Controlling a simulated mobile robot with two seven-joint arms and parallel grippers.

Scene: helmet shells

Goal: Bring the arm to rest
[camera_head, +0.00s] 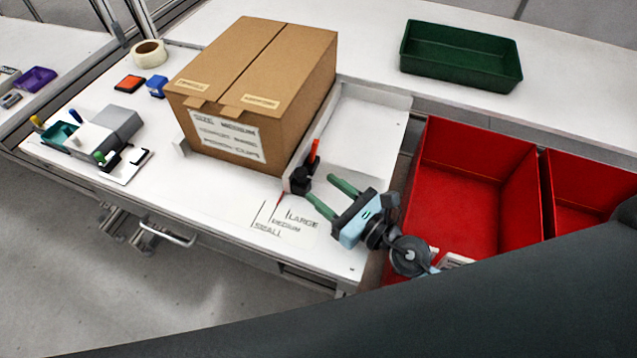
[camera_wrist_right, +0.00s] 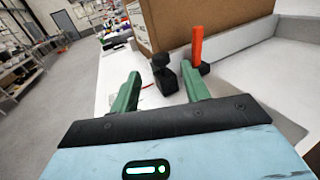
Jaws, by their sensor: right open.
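My right gripper (camera_head: 332,195) is over the right end of the white workbench (camera_head: 225,212), near the printed labels for small, medium and large. Its two green fingers are apart, with nothing held between them. In the right wrist view the open fingers of the gripper (camera_wrist_right: 160,92) point toward a small black device with an orange-red handle (camera_wrist_right: 197,45). That device (camera_head: 312,158) stands beside the cardboard box in the head view. My left gripper does not show in either view.
A closed cardboard box (camera_head: 262,90) stands on the bench. Red bins (camera_head: 475,190) sit to the right, and an empty green tray (camera_head: 460,55) is behind them. A tape roll (camera_head: 149,53) and small tools lie at the left. A dark arm link of mine crosses the lower right.

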